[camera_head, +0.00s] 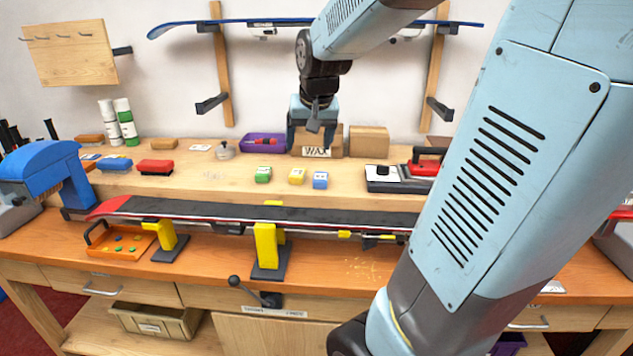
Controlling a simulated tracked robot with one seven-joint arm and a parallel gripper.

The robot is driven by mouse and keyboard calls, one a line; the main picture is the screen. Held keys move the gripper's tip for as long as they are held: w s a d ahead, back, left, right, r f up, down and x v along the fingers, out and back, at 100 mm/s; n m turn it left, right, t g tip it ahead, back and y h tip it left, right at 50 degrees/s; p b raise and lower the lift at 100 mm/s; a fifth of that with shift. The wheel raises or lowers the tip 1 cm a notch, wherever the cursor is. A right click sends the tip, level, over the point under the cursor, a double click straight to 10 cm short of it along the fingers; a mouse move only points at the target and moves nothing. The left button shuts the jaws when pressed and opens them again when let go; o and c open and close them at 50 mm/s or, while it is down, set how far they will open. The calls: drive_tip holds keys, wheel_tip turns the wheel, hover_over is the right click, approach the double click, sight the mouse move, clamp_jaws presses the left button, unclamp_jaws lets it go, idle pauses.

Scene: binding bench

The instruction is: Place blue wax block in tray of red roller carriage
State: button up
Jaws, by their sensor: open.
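The blue wax block (320,180) stands on the raised back shelf, at the right end of a short row with a yellow block (297,176) and a green block (263,174). My gripper (312,140) is open and empty, pointing down in front of the cardboard box marked WAX, above and behind the blue block in the picture. It is not touching the block.
A snowboard or ski (320,216) lies across yellow supports in front of the shelf. An orange tray (127,254) with small parts is at left. A purple bin (262,135) and the WAX box (337,149) stand behind the blocks. My arm hides much of the right side.

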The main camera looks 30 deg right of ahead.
drive_tip(key=w+d+f+m+g+h, duration=0.1)
drive_tip(key=w+d+f, duration=0.25)
drive_tip(key=w, duration=0.25)
drive_tip(key=w+d+f+m+h, duration=0.1)
drive_tip(key=w+d+f+m, duration=0.15)
drive_tip(key=w+d, duration=0.3)
hover_over(320, 176)
drive_tip(key=s+a, duration=0.2)
drive_tip(key=shift+n, duration=0.35)
wheel_tip(320, 176, down, 9)
drive_tip(key=shift+d+f, duration=0.15)
drive_tip(key=shift+x, duration=2.7)
drive_tip(key=shift+d, duration=0.1)
drive_tip(key=shift+c, duration=0.3)
drive_tip(key=c, duration=1.2)
